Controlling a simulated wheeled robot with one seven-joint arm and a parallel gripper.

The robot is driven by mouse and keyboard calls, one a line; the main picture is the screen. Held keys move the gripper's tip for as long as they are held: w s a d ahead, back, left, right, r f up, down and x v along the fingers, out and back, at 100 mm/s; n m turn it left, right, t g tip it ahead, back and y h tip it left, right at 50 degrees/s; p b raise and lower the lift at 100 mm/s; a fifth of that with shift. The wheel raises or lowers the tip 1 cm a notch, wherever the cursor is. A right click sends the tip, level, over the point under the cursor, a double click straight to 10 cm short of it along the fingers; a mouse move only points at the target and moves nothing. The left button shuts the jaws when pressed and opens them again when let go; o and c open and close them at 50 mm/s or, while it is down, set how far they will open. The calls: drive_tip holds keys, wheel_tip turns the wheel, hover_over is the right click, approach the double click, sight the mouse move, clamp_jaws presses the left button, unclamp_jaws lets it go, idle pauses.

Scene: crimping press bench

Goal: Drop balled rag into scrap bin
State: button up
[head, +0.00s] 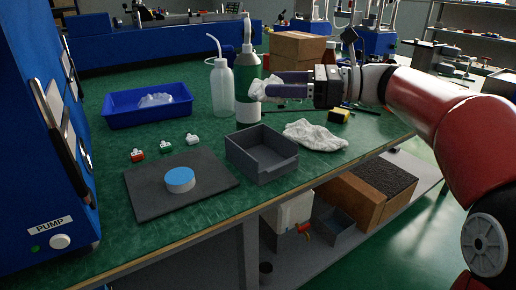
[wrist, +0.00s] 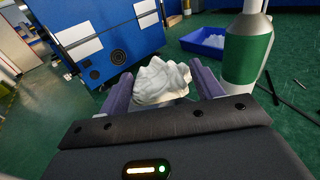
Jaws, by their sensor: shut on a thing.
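The balled rag (head: 259,90) is white and crumpled. My gripper (head: 272,88) is shut on it and holds it above the green bench, close to the green-banded bottle. In the wrist view the rag (wrist: 162,82) sits between the two purple fingers of my gripper (wrist: 158,88). A grey open-fronted bin (head: 262,160), which may be the scrap bin, stands on the bench below and apart from the rag. It looks empty. Its label, if any, does not show, and it is not seen in the wrist view.
A white squeeze bottle (head: 221,88) and a green-banded bottle (head: 248,105) stand close by. A blue tray (head: 118,118) holds clear crumpled material. A second white cloth (head: 315,135) lies right of the grey bin. A dark mat (head: 150,200) carries a blue-topped disc (head: 180,178).

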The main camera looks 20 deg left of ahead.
wheel_tip(320, 180, down, 6)
drive_tip(key=shift+s+r+b, duration=0.1)
drive_tip(key=shift+r+b, duration=0.05)
drive_tip(key=shift+b, duration=1.1)
drive_tip(key=o, duration=1)
drive_tip(key=shift+o, duration=0.2)
drive_tip(key=shift+d, duration=0.15)
drive_tip(key=d, duration=0.7)
drive_tip(key=shift+w+d+r+b, duration=0.2)
drive_tip(key=shift+w+d+b, duration=0.1)
drive_tip(key=shift+w+b, duration=0.15)
